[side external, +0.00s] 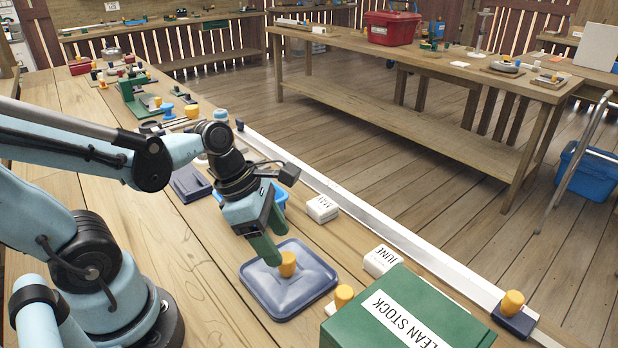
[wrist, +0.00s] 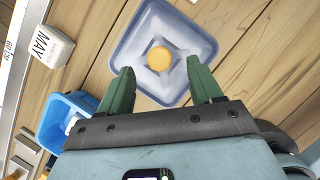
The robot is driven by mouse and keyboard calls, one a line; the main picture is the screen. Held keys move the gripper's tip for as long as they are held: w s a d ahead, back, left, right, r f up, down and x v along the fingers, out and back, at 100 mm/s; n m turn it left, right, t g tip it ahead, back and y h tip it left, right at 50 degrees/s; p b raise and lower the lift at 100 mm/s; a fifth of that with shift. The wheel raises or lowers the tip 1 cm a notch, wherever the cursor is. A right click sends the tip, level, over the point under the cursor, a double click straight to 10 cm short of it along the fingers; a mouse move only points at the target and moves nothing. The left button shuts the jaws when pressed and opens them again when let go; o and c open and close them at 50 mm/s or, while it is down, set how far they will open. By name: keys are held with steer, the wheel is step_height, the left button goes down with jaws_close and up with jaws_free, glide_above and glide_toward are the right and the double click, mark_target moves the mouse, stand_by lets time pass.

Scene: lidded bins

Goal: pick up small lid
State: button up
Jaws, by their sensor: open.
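A blue-grey square lid (side external: 262,290) with rounded corners and an orange-yellow knob (side external: 288,264) lies flat on the bench. It also shows in the wrist view (wrist: 185,88), with its knob (wrist: 159,59) near the middle. Nothing is held. How high the fingertips are above the lid is hard to tell.
A green box (side external: 400,322) labelled "CLEAN STOCK" stands at the front right, beside another yellow knob (side external: 343,296). White MAY (side external: 322,208) and JUNE (side external: 382,260) blocks line the back edge. A blue bin (wrist: 55,125) is close to my gripper. A dark knobbed piece (side external: 514,318) sits far right.

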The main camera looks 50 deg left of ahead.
mark_target(286, 256)
steer(key=shift+x, duration=2.75)
steer(key=shift+a, duration=0.1)
steer(key=c, duration=1.2)
steer(key=shift+o, duration=0.2)
steer(key=shift+r, duration=0.15)
